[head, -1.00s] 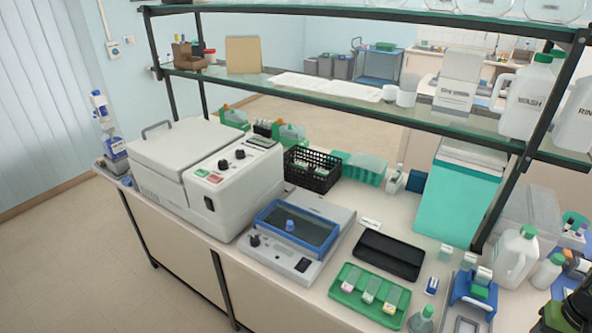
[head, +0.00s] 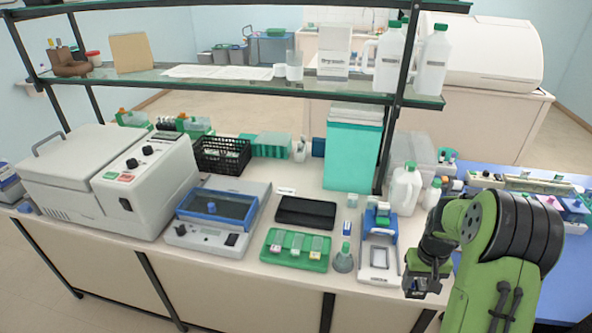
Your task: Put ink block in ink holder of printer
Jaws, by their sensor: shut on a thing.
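My gripper (head: 417,284) hangs at the front edge of the bench, to the right of the printer. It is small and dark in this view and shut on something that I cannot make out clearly. I cannot confirm an ink block by its look. The likely printer (head: 379,258) is a small white and blue device near the front edge, with a flat pale bed. Its blue upper part (head: 381,236) has a white and green piece on top. An ink holder cannot be told apart at this size.
A green tray (head: 296,263) with several small boxes, a grey-green bottle (head: 343,260) and small blue-white containers (head: 347,228) stand left of the printer. White jugs (head: 404,190) stand behind it. A glass shelf (head: 235,84) overhangs the back. A blue table (head: 575,270) lies right.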

